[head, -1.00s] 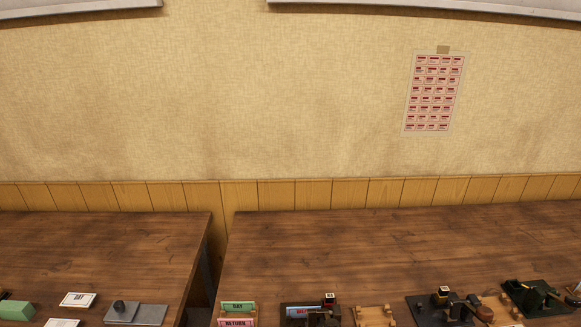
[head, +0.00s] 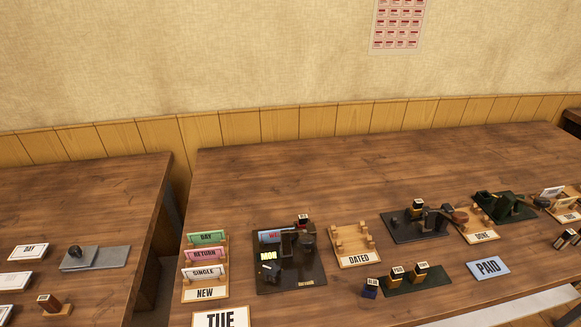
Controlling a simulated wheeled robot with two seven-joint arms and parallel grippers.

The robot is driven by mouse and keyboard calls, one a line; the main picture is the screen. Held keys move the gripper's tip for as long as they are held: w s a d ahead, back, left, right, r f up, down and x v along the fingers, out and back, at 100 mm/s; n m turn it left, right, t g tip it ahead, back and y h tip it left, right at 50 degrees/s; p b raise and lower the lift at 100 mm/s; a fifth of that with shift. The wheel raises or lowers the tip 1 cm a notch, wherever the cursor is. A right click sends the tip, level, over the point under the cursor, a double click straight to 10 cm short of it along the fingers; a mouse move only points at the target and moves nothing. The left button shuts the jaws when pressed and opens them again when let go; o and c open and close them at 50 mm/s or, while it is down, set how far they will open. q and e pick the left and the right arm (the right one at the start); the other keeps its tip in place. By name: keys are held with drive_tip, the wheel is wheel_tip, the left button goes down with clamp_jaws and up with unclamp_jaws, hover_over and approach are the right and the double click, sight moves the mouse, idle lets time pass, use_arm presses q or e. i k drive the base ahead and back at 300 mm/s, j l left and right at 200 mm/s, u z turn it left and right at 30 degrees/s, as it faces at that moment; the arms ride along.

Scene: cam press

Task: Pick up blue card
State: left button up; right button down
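A small blue card (head: 270,236) with red lettering sits in the back left of a dark press (head: 291,280). The press's dark upright part covers the card's right end. Neither of my grippers is in view.
A wooden rack (head: 205,293) marked NEW holds green, pink and white cards left of the press. A wooden DATED tray (head: 358,258) and a second dark press (head: 413,235) stand to the right. Stamps stand on a green pad (head: 413,284). The table's back (head: 330,180) is clear.

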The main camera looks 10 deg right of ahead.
sight(271, 236)
drive_tip(key=l+u, duration=0.65)
drive_tip(key=u, duration=0.15)
drive_tip(key=k+l+u, duration=0.1)
drive_tip(key=l+u, duration=0.3)
